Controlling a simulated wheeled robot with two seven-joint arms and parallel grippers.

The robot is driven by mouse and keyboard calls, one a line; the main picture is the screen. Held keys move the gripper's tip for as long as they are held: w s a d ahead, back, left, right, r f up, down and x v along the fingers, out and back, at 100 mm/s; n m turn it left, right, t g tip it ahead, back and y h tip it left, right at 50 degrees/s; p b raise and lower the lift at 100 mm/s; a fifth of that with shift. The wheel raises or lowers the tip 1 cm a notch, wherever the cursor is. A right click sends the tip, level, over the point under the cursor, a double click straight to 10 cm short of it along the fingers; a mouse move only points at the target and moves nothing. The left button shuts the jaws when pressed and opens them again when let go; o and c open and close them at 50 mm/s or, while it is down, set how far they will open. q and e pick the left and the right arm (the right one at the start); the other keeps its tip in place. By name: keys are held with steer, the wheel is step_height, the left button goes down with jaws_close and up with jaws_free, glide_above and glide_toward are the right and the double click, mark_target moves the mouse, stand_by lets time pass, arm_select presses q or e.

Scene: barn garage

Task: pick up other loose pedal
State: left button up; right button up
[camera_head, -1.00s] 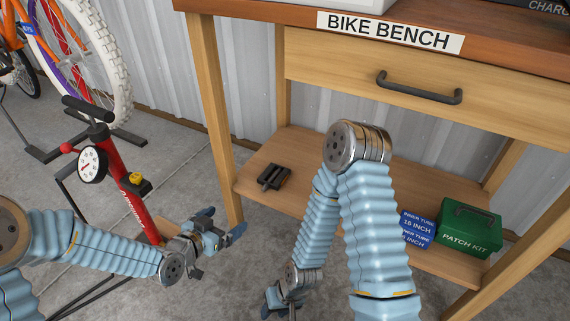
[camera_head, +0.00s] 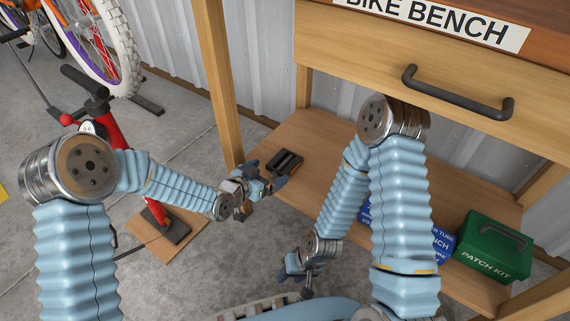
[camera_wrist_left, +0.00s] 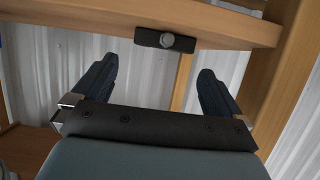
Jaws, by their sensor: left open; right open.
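A black pedal (camera_head: 285,161) lies on the lower wooden shelf of the bench, near its left end. In the left wrist view the pedal (camera_wrist_left: 150,38) shows end-on with a round grey spindle end, beyond and roughly between the fingertips. My left gripper (camera_head: 268,177) is open at the shelf's left edge, just in front of the pedal; in the head view it covers part of the pedal's near side. In the left wrist view its fingers (camera_wrist_left: 158,68) are spread with nothing between them. My right gripper (camera_head: 298,274) is open, low in front of the shelf.
The bench leg (camera_head: 217,90) stands left of the pedal. A green patch kit box (camera_head: 492,247) and blue inner tube boxes (camera_head: 441,246) sit on the shelf's right. A red floor pump (camera_head: 112,130) stands left, partly behind my left arm. A drawer handle (camera_head: 457,97) juts out above.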

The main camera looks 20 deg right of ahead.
mark_target(279, 167)
arm_select(q)
steer(key=x, duration=0.4)
steer(key=b+x, duration=0.1)
steer(key=x, duration=0.1)
steer(key=shift+a+f, duration=0.2)
steer(key=shift+f, duration=0.1)
steer(key=shift+c, duration=0.5)
steer(key=c, duration=0.7)
